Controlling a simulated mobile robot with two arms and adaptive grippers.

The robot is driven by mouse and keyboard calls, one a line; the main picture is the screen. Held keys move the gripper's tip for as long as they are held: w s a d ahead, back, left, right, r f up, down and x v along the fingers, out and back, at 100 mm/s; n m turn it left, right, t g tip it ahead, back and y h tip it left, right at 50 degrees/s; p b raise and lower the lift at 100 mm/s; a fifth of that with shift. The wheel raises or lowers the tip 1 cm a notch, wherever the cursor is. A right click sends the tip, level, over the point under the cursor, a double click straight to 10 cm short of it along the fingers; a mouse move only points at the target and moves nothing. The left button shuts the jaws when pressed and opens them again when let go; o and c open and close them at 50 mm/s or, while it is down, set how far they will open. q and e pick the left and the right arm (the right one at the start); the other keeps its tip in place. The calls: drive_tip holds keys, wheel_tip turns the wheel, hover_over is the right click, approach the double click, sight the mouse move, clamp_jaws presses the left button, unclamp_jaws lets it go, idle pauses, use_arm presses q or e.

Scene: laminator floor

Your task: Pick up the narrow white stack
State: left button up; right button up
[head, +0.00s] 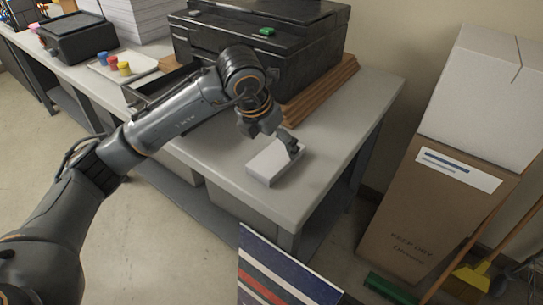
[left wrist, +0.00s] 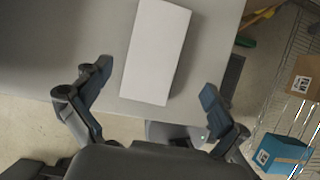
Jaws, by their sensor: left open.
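The narrow white stack (head: 270,167) lies on the grey table (head: 228,190) near its front right corner. In the left wrist view the stack (left wrist: 156,52) is a plain white oblong, slightly tilted, reaching down between the level of my fingertips. My left gripper (head: 270,142) is over the stack in the head view, with one finger in front of its right part. In the left wrist view my left gripper (left wrist: 152,84) is open, with one finger on each side of the stack and a gap on both sides. My right gripper is not in view.
A black printer (head: 262,50) stands on a wooden board (head: 325,90) behind the stack. A tray with small colored jars (head: 112,63) is farther left. A tall cardboard box (head: 425,215) stands right of the table, with brooms (head: 478,275) beside it.

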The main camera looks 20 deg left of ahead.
sight(278, 154)
use_arm(q)
drive_tip(key=shift+f, duration=0.25)
drive_tip(key=x, duration=0.2)
drive_tip(key=p+x, duration=0.1)
drive_tip(key=w+x, duration=0.1)
drive_tip(key=x, duration=0.1)
drive_tip(key=shift+a+f, duration=0.2)
drive_tip(key=shift+a, duration=0.05)
drive_tip(key=shift+w+f, duration=0.1)
drive_tip(key=shift+w, duration=0.05)
drive_tip(key=c, duration=1.2)
drive_tip(key=shift+c, duration=1.2)
drive_tip(key=shift+a, duration=0.1)
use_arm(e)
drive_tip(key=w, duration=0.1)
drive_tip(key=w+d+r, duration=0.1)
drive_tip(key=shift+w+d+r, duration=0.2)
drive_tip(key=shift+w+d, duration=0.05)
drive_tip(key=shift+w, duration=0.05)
